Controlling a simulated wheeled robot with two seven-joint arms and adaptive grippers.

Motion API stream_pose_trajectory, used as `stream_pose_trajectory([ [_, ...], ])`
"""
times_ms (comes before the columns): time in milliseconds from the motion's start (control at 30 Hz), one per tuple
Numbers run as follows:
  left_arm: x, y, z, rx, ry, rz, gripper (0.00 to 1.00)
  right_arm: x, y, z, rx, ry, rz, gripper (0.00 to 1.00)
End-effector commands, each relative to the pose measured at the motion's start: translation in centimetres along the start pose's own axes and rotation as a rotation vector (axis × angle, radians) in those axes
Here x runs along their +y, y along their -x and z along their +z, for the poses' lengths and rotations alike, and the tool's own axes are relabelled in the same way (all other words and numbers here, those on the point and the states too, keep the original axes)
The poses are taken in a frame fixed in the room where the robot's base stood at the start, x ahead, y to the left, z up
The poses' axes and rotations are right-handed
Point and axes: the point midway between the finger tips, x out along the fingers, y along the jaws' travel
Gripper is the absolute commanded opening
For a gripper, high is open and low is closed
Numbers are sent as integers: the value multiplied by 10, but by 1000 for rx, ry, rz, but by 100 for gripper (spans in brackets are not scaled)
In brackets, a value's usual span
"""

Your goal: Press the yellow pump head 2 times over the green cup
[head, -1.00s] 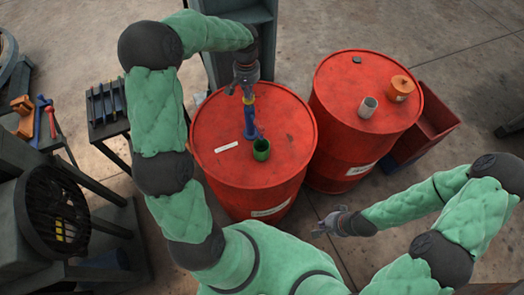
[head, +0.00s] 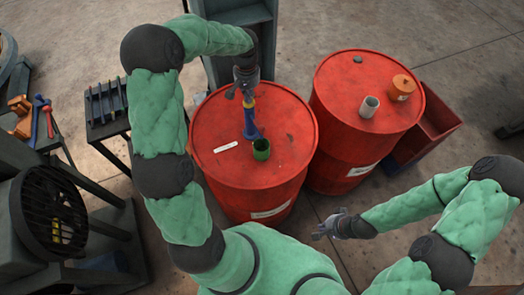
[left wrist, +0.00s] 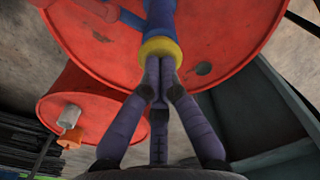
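The blue pump (head: 250,122) with its yellow pump head (head: 249,102) stands upright on the near red drum (head: 215,120). The green cup (head: 261,149) stands on the drum just in front of the pump; I cannot make it out in the left wrist view. My left gripper (head: 243,94) is directly over the pump head. In the left wrist view its fingers (left wrist: 160,75) are drawn together, their tips at the yellow pump head (left wrist: 160,48), seemingly touching it. My right gripper (head: 322,226) hangs empty in front of the drums, its fingers apart.
A white strip (head: 226,146) lies left of the pump. A second red drum (head: 335,95) on the right carries a grey cup (head: 369,107) and an orange container (head: 402,88). A dark cabinet (head: 240,20) stands behind; a small rack table (head: 105,105) is at left.

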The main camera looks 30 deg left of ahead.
Motion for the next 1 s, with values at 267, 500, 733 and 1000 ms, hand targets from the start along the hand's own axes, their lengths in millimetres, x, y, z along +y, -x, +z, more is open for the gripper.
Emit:
stream_pose_trajectory([
  [267, 0, 0, 2, -7, -1, -1, 0, -1, 2, 0, 0, 0, 0, 0],
  [500, 0, 12, 2, -7, -1, -1, 0, -3, 9, 0, 0, 0, 0, 0],
  [733, 0, 24, 2, -7, -1, -1, 0, -6, 16, 0, 0, 0, 0, 0],
  [1000, 0, 39, 1, -4, 0, 0, 0, -8, 24, 1, 0, 0, 0, 0],
])
